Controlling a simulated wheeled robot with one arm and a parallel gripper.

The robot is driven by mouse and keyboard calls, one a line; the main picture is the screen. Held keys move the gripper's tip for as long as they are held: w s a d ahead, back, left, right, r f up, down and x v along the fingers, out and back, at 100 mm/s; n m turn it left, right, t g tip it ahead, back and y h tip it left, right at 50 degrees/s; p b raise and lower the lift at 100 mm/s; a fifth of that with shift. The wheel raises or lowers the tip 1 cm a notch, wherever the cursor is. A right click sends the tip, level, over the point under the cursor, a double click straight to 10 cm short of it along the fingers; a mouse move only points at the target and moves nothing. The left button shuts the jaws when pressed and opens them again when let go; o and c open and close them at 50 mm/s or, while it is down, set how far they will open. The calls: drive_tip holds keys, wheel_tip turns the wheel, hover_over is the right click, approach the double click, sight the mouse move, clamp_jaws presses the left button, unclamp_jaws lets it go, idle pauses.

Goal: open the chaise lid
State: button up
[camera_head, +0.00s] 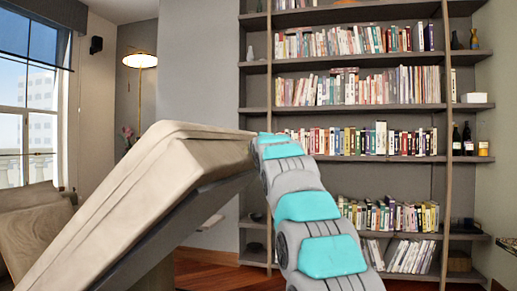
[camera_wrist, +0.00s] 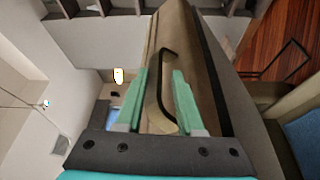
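The beige chaise lid (camera_head: 150,185) is raised and tilted steeply in the head view, its high end up in the middle of the picture. In the wrist view the lid (camera_wrist: 203,75) runs up the picture, with a thin dark loop handle (camera_wrist: 159,88) on it. My gripper (camera_wrist: 160,72) shows two green fingers standing apart, with the handle in the gap between them. I see no clear contact of either finger with the handle. In the head view my arm reaches to the lid's high end, and the gripper itself is hidden there.
A tall bookshelf (camera_head: 360,175) full of books fills the wall behind my arm. A floor lamp (camera_head: 140,62) stands at the back left near the window. Sofa cushions (camera_head: 35,225) lie at the far left. Bare wooden floor (camera_head: 205,272) shows in front of the shelf.

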drive_tip(key=s+b, duration=0.1)
drive_tip(key=s, duration=0.5)
drive_tip(key=shift+s+d, duration=0.15)
drive_tip(key=shift+s, duration=0.1)
drive_tip(key=shift+f, duration=0.1)
idle(0.3)
drive_tip(key=s+d+f+m+g+h, duration=0.1)
drive_tip(key=s+d+f+m+g, duration=0.25)
drive_tip(key=s+f, duration=0.55)
drive_tip(key=s+d+f+m+g, duration=0.25)
drive_tip(key=s+f+g, duration=0.2)
drive_tip(key=f, duration=0.85)
drive_tip(key=s+d+f+m+g+h, duration=0.1)
drive_tip(key=s+d+f+m+g, duration=0.2)
drive_tip(key=s+f, duration=0.7)
drive_tip(key=s+f+m+g, duration=0.3)
drive_tip(key=s+f, duration=0.4)
drive_tip(key=s, duration=0.4)
drive_tip(key=s+f+m+g, duration=0.3)
drive_tip(key=s+f, duration=0.4)
drive_tip(key=s, duration=0.4)
drive_tip(key=s+f+m+g, duration=0.2)
drive_tip(key=s+f, duration=0.5)
drive_tip(key=s, duration=0.4)
drive_tip(key=shift+s+d+m+g+y, duration=0.25)
drive_tip(key=shift+m+g+y, duration=0.15)
drive_tip(key=shift+g, duration=0.2)
